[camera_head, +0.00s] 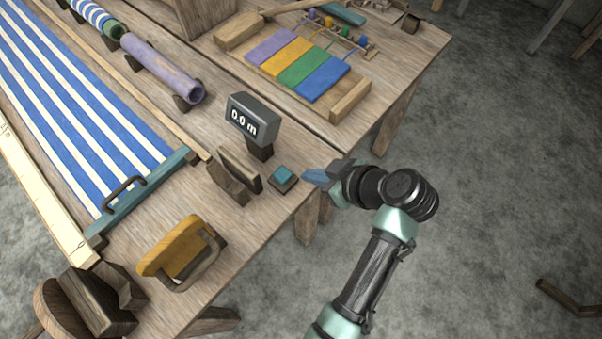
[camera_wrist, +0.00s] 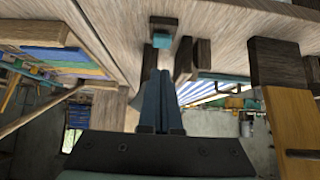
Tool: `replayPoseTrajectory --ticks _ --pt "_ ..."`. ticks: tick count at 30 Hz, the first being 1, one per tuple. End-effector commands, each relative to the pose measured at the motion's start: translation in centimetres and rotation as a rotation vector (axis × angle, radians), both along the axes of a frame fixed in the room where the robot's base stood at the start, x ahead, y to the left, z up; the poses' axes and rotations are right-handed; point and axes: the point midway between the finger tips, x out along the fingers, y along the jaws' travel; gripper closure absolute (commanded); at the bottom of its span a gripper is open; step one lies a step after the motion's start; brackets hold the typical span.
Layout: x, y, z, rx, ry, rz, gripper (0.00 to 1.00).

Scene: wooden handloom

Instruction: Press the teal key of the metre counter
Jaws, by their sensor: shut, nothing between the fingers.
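The teal key (camera_head: 284,173) sits on a small dark base on the table, near its right edge, just in front of the metre counter. The metre counter (camera_head: 252,119) is a grey box on a dark post and reads 0.0 m. My gripper (camera_head: 306,175) is at the table edge, just right of the key, with its blue fingers shut and empty. In the wrist view the teal key (camera_wrist: 161,41) shows beyond the fingertips (camera_wrist: 160,72), with a visible gap. Whether the fingers are above the key's height, I cannot tell.
Dark wooden blocks (camera_head: 234,176) stand left of the key. A yellow-brown wooden piece with a handle (camera_head: 182,252) lies at the table's front. Blue-striped cloth (camera_head: 75,95) fills the left. A rack of coloured pads (camera_head: 300,66) lies behind.

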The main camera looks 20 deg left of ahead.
Motion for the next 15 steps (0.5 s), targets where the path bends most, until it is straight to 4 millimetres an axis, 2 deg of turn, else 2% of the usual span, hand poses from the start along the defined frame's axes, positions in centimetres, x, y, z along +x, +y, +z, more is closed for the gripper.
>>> replayPoseTrajectory --ticks 6,15 --pt "-0.4 -1.4 1.4 0.0 -0.002 -0.001 1.0" --pt "-0.5 -1.5 1.6 0.0 -0.002 -0.001 1.0"
